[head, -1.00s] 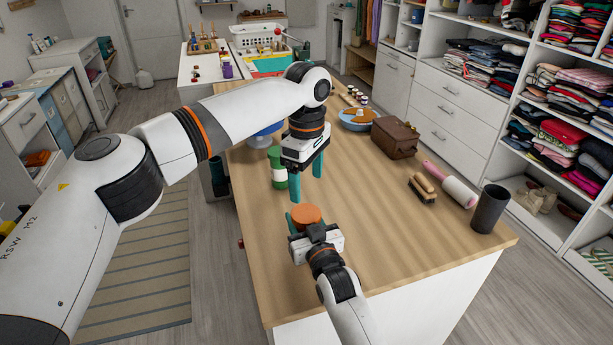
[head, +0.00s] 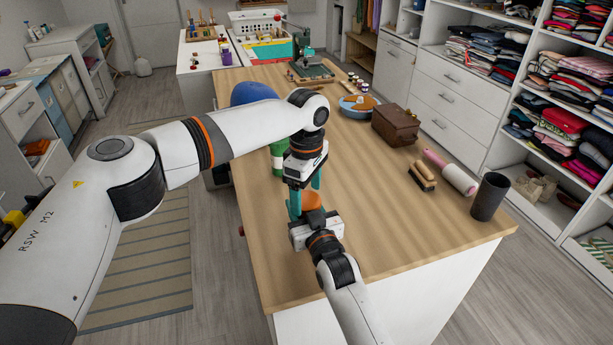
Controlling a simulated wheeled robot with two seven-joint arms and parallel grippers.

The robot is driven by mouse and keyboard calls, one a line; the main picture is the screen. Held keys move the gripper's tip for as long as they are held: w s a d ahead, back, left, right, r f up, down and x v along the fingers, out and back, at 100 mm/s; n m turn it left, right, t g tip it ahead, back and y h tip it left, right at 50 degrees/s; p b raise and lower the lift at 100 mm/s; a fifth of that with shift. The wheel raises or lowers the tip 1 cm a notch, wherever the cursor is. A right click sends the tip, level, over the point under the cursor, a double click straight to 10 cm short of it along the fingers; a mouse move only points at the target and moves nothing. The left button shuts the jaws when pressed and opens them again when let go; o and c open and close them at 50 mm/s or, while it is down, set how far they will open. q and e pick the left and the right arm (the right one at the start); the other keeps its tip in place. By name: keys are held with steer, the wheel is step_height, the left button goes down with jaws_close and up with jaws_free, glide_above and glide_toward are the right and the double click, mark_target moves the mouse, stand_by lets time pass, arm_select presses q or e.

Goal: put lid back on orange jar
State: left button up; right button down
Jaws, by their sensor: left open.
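A round orange thing (head: 313,201), which looks like the orange jar or its lid, shows just beyond my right gripper's palm. I cannot tell which of the two it is. My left gripper (head: 305,197) is open and points down, with its teal fingers close over or beside the orange thing. My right gripper (head: 308,216) reaches in low from the front edge. Its fingers are mostly hidden by its own body and the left gripper, so its hold on the orange thing is unclear. I can make out no separate lid.
A green container (head: 278,160) stands just behind the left gripper. A brush (head: 422,176), a pink-and-white roller (head: 452,173), a dark cup (head: 490,197) and a brown case (head: 396,125) stand to the right. A blue bowl (head: 357,107) is further back. The middle tabletop is clear.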

arm_select(q)
steer(key=shift+f, duration=0.45)
steer(key=c, duration=1)
steer(key=m, duration=0.3)
steer(key=shift+f+m, duration=0.1)
steer(key=shift+m, duration=0.3)
steer(key=m, duration=1.2)
steer(key=shift+a, duration=0.1)
